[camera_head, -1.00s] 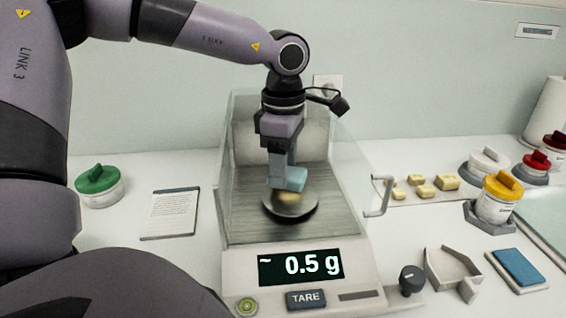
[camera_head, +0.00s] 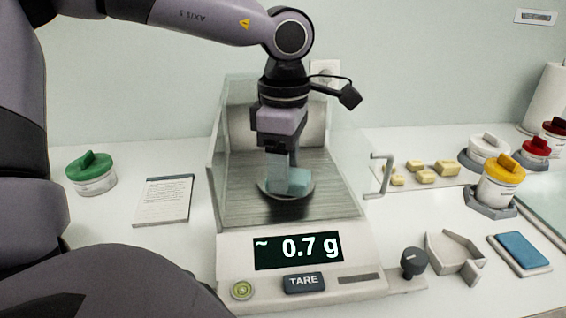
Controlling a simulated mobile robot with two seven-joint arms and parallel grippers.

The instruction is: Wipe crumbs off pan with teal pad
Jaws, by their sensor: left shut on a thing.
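My left gripper (camera_head: 279,168) is shut on the teal pad (camera_head: 293,182), a small pale teal block. The pad is low over the round metal pan (camera_head: 272,193) of the balance (camera_head: 235,247) and seems to touch it. Pad and gripper cover much of the pan, and I cannot make out crumbs on it. The balance display (camera_head: 298,250) reads "~ 0.7 g". My right gripper is not in view.
Clear shield walls (camera_head: 350,165) stand around the weighing chamber, with a handle (camera_head: 379,176) at right. Jars with green (camera_head: 89,166) and yellow lids (camera_head: 503,168), a notepad (camera_head: 164,201), yellowish pieces (camera_head: 425,175) and a blue pad in a tray (camera_head: 523,249) lie around.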

